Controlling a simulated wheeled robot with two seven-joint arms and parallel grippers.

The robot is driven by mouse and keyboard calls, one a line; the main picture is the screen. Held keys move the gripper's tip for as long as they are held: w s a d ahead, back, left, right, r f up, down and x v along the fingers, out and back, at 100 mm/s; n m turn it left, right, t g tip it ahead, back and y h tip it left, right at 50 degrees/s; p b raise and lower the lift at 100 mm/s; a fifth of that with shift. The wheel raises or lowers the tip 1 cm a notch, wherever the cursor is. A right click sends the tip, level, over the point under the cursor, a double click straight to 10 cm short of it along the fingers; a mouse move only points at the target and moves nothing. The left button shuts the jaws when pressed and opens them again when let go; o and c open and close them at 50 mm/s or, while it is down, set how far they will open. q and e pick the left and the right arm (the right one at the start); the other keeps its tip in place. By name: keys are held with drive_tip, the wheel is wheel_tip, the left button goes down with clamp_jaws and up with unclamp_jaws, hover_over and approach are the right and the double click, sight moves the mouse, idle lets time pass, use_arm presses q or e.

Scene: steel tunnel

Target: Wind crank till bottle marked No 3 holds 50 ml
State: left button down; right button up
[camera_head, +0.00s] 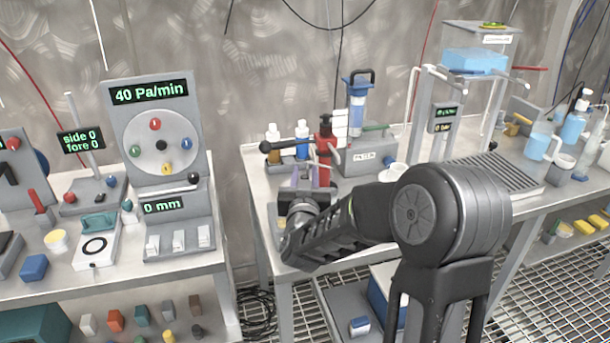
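My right gripper (297,190) reaches over the front of the right-hand bench, just before a red upright device (325,150). Its fingers point away from me and are small and partly hidden, so I cannot tell whether they are apart or hold anything. A black arm with a round knob (266,147) runs leftward from near the red device; it looks like a crank handle. Small bottles with pale caps stand behind it, one brown (273,143) and one blue-white (302,140). Their markings and fill levels are too small to read. My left gripper is out of view.
A grey box (366,160) and a blue-and-clear cylinder (357,100) stand behind my forearm. A stand with a small display (444,117) and a raised water tank (475,62) are farther right. The left bench carries a grey dial panel (118,125) reading 40 Pa/min.

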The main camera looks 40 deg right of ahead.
clamp_jaws()
idle(0.3)
drive_tip(key=shift+s+d+m+g+h, duration=0.1)
drive_tip(key=shift+s+m+g+h, duration=0.2)
drive_tip(key=shift+m+g+h, duration=0.25)
drive_tip(key=shift+s+m+g+h, duration=0.25)
drive_tip(key=shift+m+g+h, duration=0.2)
drive_tip(key=shift+h, duration=0.2)
drive_tip(key=shift+o, duration=1.4)
unclamp_jaws()
